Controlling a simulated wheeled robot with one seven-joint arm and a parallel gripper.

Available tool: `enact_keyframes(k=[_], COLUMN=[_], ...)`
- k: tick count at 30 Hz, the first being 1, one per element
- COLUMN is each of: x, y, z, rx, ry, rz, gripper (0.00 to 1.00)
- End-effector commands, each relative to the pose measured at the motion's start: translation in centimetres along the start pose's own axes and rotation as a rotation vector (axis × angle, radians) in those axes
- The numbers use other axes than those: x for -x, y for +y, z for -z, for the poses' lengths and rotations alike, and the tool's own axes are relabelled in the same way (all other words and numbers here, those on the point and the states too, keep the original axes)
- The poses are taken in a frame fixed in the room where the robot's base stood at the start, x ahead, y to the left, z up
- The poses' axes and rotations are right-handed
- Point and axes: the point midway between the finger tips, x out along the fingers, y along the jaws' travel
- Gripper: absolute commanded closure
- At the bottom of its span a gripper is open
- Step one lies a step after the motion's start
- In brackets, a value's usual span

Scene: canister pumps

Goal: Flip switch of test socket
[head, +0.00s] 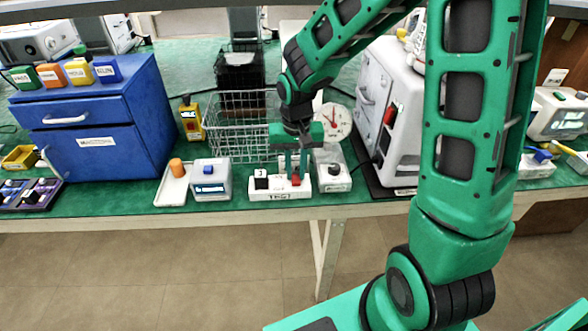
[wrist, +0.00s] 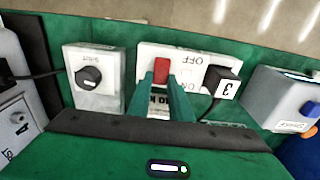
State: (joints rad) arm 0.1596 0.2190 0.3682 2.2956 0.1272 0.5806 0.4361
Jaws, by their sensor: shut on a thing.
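The test socket is a white block (head: 270,194) at the table's front edge, marked TEST. It also shows in the wrist view (wrist: 205,60), upside down, with OFF and ON lettering. A black plug (wrist: 220,79) marked 3 sits in it, with a cable. The red switch (wrist: 161,68) is on the same block; in the head view (head: 296,181) it is partly behind my fingers. My gripper (wrist: 162,82) is over the switch, its two green fingers shut on it. In the head view my gripper (head: 293,172) points down. The switch's exact tilt is hard to tell.
A white box with a black knob (wrist: 89,77) stands close beside the socket. On the other side is a grey box with a blue button (head: 211,182). A wire basket (head: 235,130) stands behind. A large white machine (head: 375,105) stands to the right, a blue cabinet (head: 105,150) to the left.

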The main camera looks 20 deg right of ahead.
Motion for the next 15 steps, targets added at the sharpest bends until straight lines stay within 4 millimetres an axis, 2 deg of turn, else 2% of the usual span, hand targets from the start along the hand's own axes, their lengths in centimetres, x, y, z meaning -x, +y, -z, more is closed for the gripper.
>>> enact_keyframes(k=[9, 15], x=[0.19, 0.23], y=[-0.1, -0.1], z=[-0.82, -0.87], rx=[0.004, 0.002], ry=[0.201, 0.243], rz=[0.0, 0.002], gripper=[1.0, 1.0])
